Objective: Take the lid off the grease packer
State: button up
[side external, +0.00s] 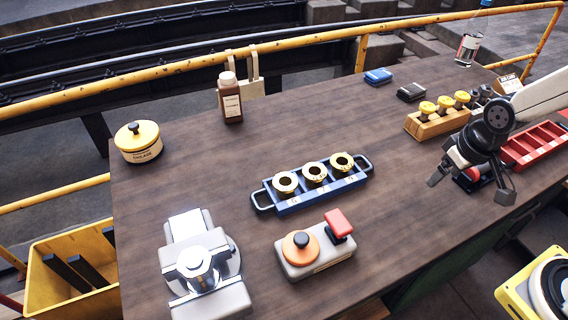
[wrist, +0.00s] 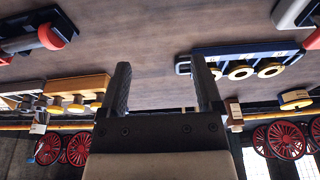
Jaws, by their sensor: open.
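The grease packer looks to be the round yellow and cream pot (side external: 140,150) at the far left of the table in the side view. Its yellow lid (side external: 132,132) with a black knob sits on top. Its label is too small to read surely. The pot also shows small at the right of the wrist view (wrist: 296,105). My gripper (side external: 470,188) is open and empty over the right side of the table, far from the pot. Its two dark fingers also show apart in the wrist view (wrist: 160,66).
A blue tray (side external: 290,206) with three brass rings lies mid-table. A grey box (side external: 318,262) with an orange disc and a grey machine (side external: 205,270) stand in front. A brown bottle (side external: 230,101) stands near the pot. A wooden rack (side external: 440,122) and red tray (side external: 535,147) are at right.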

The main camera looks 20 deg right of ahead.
jog(key=shift+a, duration=0.1)
jog(key=m+g+y, duration=0.1)
jog(key=m+y, duration=0.2)
jog(key=m, duration=2)
send_over(302, 237)
jog(key=d, duration=0.2)
jog(key=shift+s+r, duration=0.25)
jog(key=shift+r, duration=0.15)
jog(key=shift+f, duration=0.1)
jog(key=shift+x, duration=1.2)
jog(key=shift+a+f, duration=0.1)
jog(key=shift+f, duration=0.05)
jog(key=shift+n, duration=0.3)
jog(key=shift+s+x, duration=0.1)
jog(key=shift+x, duration=1.1)
jog(key=shift+s+x, duration=0.15)
jog(key=shift+x, duration=1.1)
